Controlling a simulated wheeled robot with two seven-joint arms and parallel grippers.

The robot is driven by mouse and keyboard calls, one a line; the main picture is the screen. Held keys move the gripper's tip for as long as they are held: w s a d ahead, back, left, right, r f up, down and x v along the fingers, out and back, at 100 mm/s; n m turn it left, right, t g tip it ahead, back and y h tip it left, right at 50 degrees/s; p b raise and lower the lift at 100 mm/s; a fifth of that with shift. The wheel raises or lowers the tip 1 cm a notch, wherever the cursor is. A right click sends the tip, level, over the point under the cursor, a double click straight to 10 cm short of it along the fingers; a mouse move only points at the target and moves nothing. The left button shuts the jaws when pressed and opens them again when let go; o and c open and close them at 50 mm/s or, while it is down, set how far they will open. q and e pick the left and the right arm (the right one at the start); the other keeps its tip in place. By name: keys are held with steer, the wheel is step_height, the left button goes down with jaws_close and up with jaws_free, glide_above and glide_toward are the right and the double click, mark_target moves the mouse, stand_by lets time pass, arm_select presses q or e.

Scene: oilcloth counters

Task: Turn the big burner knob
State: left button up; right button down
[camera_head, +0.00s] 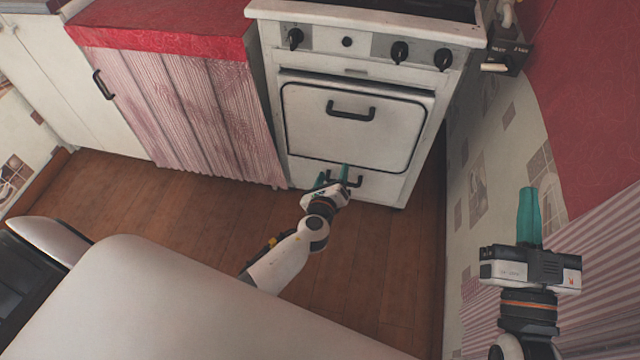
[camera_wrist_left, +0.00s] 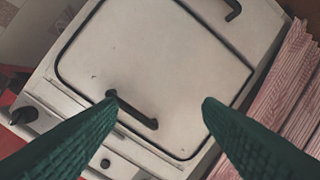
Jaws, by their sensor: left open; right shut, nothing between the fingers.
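The white stove has black knobs on its front panel: a left knob (camera_head: 296,37), a small one (camera_head: 347,41), and two at the right, an inner knob (camera_head: 399,52) and an outer knob (camera_head: 443,58). I cannot tell which is the big burner knob. The left wrist view shows a black knob (camera_wrist_left: 24,115) at the left and a small one (camera_wrist_left: 105,163) at the bottom. My left gripper (camera_head: 333,175) is open and empty, low before the stove and well below the knobs. My right gripper (camera_head: 529,215) is shut and empty, at the right, away from the stove.
The oven door (camera_head: 350,130) is closed, with a dark handle (camera_head: 351,110); a drawer is below it. A curtained cabinet (camera_head: 180,110) with a red top adjoins the stove's left. A tiled wall (camera_head: 475,170) and red counter (camera_head: 590,100) are at right. Wooden floor (camera_head: 375,260) is clear.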

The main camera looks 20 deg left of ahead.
arm_select(q)
steer(key=shift+s+a+f+n+g, duration=0.15)
steer(key=shift+s+a+f+n, duration=0.1)
steer(key=shift+s+f, duration=0.2)
steer(key=shift+s+a+f+n+g, duration=0.15)
steer(key=shift+s+f+n, duration=0.1)
steer(key=shift+s+f, duration=0.15)
steer(key=shift+d, duration=0.1)
steer(key=shift+c, duration=0.6)
